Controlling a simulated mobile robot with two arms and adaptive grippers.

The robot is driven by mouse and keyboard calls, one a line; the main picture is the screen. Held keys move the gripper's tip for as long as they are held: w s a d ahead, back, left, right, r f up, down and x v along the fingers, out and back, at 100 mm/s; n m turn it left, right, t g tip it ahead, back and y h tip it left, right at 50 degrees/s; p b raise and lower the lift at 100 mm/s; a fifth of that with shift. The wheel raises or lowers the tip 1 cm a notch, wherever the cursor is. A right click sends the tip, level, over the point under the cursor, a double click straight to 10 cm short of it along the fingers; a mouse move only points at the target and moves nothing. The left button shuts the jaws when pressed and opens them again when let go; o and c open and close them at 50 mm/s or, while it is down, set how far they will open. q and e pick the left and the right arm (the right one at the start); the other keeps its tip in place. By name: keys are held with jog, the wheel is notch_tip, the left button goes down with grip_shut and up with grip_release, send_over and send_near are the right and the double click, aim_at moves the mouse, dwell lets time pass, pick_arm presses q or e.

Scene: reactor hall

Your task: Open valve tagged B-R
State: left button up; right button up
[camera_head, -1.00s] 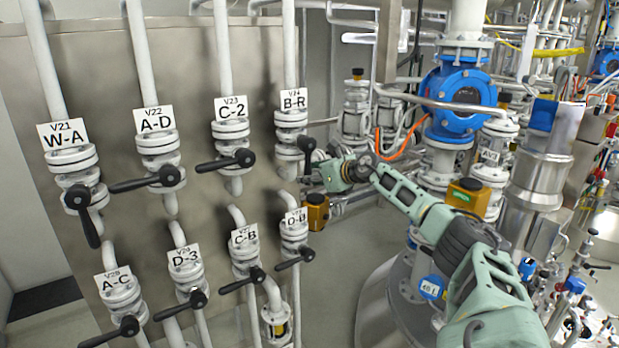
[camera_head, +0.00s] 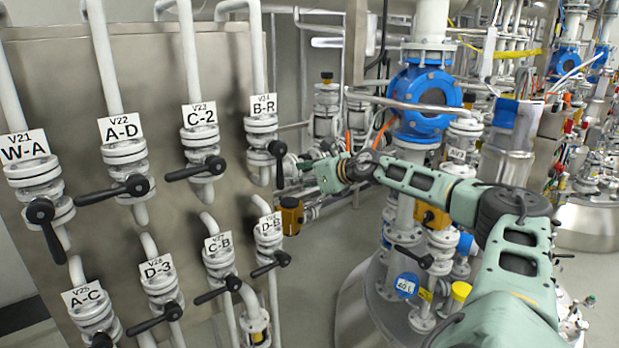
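The valve tagged B-R (camera_head: 261,128) is at the top right of the valve panel, under its white tag (camera_head: 263,105). Its black lever (camera_head: 279,169) hangs straight down from its hub. My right gripper (camera_head: 292,166) is right beside this lever, coming from the right. It is small and dark here, so I cannot tell whether its fingers touch the lever or how far apart they are. My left gripper is not in view.
Valve C-2 (camera_head: 202,146) is left of B-R and valve D-B (camera_head: 268,238) is below it, both with levers sideways. A yellow-brown box (camera_head: 291,216) is just under my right gripper. A blue-flanged pipe (camera_head: 425,101) stands behind my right arm.

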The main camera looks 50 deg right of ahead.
jog(key=v, duration=0.3)
jog(key=shift+s, duration=0.2)
dwell(0.7)
